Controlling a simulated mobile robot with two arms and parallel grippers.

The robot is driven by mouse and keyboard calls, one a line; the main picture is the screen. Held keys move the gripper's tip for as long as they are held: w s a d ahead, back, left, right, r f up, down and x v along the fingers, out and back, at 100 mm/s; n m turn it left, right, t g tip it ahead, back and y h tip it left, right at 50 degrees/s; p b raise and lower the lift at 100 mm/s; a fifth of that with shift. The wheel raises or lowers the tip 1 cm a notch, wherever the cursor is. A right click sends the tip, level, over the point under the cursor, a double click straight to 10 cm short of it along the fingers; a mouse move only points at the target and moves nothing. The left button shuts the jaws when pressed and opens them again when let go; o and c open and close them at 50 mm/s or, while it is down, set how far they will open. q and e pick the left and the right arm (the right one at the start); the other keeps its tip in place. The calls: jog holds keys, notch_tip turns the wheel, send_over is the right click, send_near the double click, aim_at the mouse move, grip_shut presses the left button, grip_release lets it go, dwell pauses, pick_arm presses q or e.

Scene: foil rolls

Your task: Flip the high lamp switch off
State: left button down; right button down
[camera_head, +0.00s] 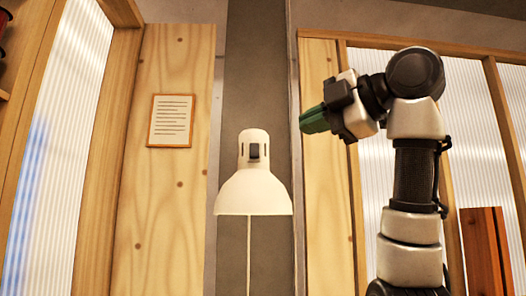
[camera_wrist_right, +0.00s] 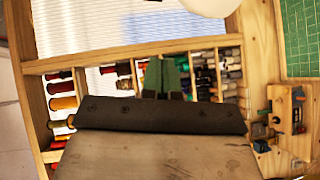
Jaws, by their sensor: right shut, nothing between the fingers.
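A cream lamp (camera_head: 254,190) with a bell-shaped shade hangs in front of a dark grey post in the head view. Its small dark switch (camera_head: 254,152) sits on the front of the narrow upper housing; whether it is on or off is too small to tell. My right gripper (camera_head: 304,124) has green fingers, is shut and empty, and points left. It appears to the right of the lamp and a little above the switch, apart from it. The wrist view shows the shut green fingers (camera_wrist_right: 162,80) and a pale rounded piece, probably the lamp (camera_wrist_right: 212,5), at the top edge. My left gripper is not in view.
A framed notice (camera_head: 171,121) hangs on the wooden panel to the left. A reddish-brown board (camera_head: 486,250) stands at the lower right. The wrist view shows shelves with several rolls (camera_wrist_right: 62,102), a dark-edged surface (camera_wrist_right: 160,116) and a green grid mat (camera_wrist_right: 300,35).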

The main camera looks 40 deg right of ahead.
jog(key=p, duration=0.4)
send_near(252, 156)
jog(key=w+a, duration=0.3)
jog(key=a, duration=0.1)
jog(key=w+d+p, duration=0.2)
jog(key=w, duration=0.1)
jog(key=shift+d+f, duration=0.25)
jog(key=shift+f, duration=0.15)
jog(key=shift+w+f, duration=0.1)
jog(key=shift+w, duration=0.05)
